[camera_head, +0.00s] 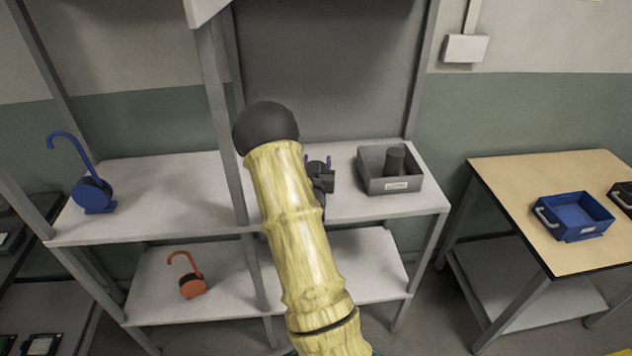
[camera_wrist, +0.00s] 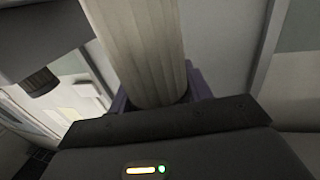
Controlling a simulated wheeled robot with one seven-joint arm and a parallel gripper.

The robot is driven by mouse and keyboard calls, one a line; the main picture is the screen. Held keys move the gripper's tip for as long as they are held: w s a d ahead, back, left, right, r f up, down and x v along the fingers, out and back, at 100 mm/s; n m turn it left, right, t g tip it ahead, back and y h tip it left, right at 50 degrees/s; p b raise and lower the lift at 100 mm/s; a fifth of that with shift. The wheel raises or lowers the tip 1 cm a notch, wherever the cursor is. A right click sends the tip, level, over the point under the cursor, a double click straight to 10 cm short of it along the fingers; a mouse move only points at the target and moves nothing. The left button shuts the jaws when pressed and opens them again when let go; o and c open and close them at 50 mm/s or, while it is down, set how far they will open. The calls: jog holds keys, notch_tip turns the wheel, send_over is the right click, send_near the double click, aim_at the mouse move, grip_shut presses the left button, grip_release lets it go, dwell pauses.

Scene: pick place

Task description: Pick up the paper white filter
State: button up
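The white paper filter (camera_wrist: 140,50) is a pale, ribbed cylinder in the wrist view. It runs from the top edge down to my gripper (camera_wrist: 158,92). Purple finger parts show on both sides of its lower end. Whether they press on it or only stand around it, I cannot tell. My arm covers much of that area, and I cannot make out the filter there.
The grey bin (camera_head: 375,183) holds a dark cylinder (camera_head: 395,160). A blue hooked object (camera_head: 93,192) stands on the shelf (camera_head: 160,225) at left. An orange hooked one (camera_head: 192,286) is below. A blue tray (camera_head: 560,226) sits on the wooden table (camera_head: 520,180) at right.

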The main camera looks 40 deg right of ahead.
jog(key=shift+c, duration=0.5)
jog(key=shift+r, duration=0.1)
notch_tip(320, 180, up, 10)
jog(key=shift+f+b, duration=0.1)
jog(key=shift+b, duration=0.6)
jog(key=shift+s, duration=0.1)
